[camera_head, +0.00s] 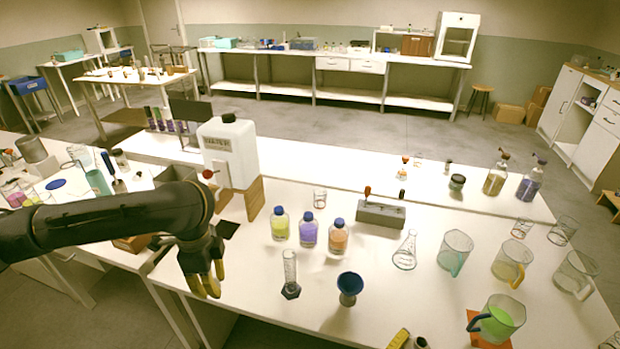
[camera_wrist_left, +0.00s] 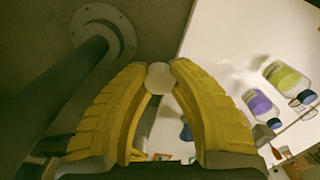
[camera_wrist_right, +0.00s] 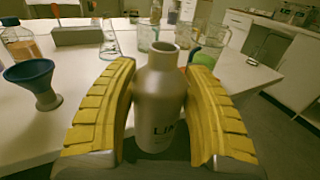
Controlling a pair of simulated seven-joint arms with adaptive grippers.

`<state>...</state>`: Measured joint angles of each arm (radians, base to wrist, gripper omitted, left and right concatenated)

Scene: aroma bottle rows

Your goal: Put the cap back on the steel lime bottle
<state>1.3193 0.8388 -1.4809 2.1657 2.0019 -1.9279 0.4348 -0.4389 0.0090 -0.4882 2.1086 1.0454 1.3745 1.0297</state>
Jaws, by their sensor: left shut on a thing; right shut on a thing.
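The steel lime bottle (camera_wrist_right: 160,95) is matte grey metal with dark letters, partly hidden, on its front. It is upright in the right wrist view, and its neck is open with no cap on it. My right gripper (camera_wrist_right: 161,85) is shut on its body, one yellow finger on each side. My left gripper (camera_wrist_left: 159,78) is shut on a small pale round cap (camera_wrist_left: 158,79), held between its fingertips. In the head view my left gripper (camera_head: 211,288) points down near the table's left edge, left of the glass cylinder; the cap cannot be made out there.
A blue funnel (camera_head: 349,286) and a glass cylinder (camera_head: 290,268) stand on the white table. Yellow, purple and orange bottles (camera_head: 309,232) stand behind them. Glass beakers and a green-filled jug (camera_head: 499,318) are at the right. Bare tabletop lies around the funnel.

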